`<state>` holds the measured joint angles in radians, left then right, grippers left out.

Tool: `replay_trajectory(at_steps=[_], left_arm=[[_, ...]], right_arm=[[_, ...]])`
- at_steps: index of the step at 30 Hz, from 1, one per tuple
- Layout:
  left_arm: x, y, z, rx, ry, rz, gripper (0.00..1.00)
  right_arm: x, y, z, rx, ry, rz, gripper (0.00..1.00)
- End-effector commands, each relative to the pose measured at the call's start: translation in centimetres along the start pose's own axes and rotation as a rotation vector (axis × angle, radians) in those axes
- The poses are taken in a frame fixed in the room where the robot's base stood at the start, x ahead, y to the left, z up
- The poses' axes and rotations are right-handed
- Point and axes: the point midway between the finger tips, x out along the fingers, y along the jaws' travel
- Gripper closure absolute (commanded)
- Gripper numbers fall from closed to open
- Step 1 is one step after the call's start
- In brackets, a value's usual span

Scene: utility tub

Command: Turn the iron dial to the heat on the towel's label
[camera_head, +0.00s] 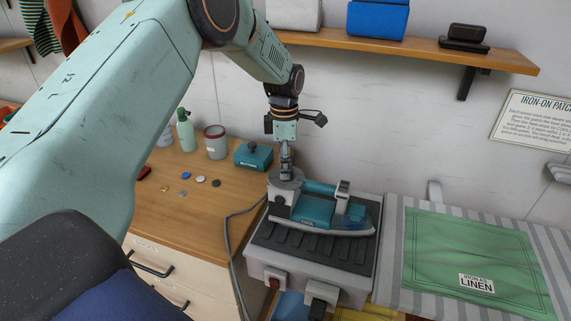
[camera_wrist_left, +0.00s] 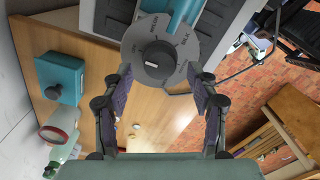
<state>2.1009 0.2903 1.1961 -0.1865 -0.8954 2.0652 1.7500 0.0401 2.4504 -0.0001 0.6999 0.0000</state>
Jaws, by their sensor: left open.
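The teal iron (camera_head: 318,212) lies on a grey ribbed stand (camera_head: 350,285). Its round grey dial plate (camera_head: 284,186) is at its left end; in the left wrist view the plate (camera_wrist_left: 133,42) carries a black knob (camera_wrist_left: 158,59). Words around it include NYLON and SILK; the set heat is too small to tell. The green towel (camera_head: 440,250) has a white label (camera_head: 477,283) reading "IRON AS LINEN". My left gripper (camera_head: 286,165) points down over the dial. In the left wrist view its open fingers (camera_wrist_left: 161,76) are spread to either side of the knob, apart from it. My right gripper is not in view.
The wooden counter (camera_head: 215,225) holds a teal box (camera_head: 253,156), a can (camera_head: 215,142), a green bottle (camera_head: 186,130) and several buttons. A cord (camera_head: 232,250) runs down beside the stand. The towel lies on a striped ironing board (camera_head: 388,265). A shelf (camera_head: 400,48) hangs above.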

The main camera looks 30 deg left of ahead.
Motion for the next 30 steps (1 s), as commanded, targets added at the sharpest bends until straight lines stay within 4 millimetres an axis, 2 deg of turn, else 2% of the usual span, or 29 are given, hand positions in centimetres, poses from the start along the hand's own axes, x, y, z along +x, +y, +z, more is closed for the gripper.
replay_trajectory(at_steps=[6, 14, 30], left_arm=[[1.44, 0.07, 0.16, 0.0, 0.0, 0.0, 0.41], [1.5, 0.25, 0.29, 0.0, 0.0, 0.001, 0.42], [1.46, 0.28, 0.34, 0.0, -0.001, 0.001, 0.88]], right_arm=[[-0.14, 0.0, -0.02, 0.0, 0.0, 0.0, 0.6], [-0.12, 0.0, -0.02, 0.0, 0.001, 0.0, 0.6], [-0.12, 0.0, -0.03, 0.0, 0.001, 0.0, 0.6]])
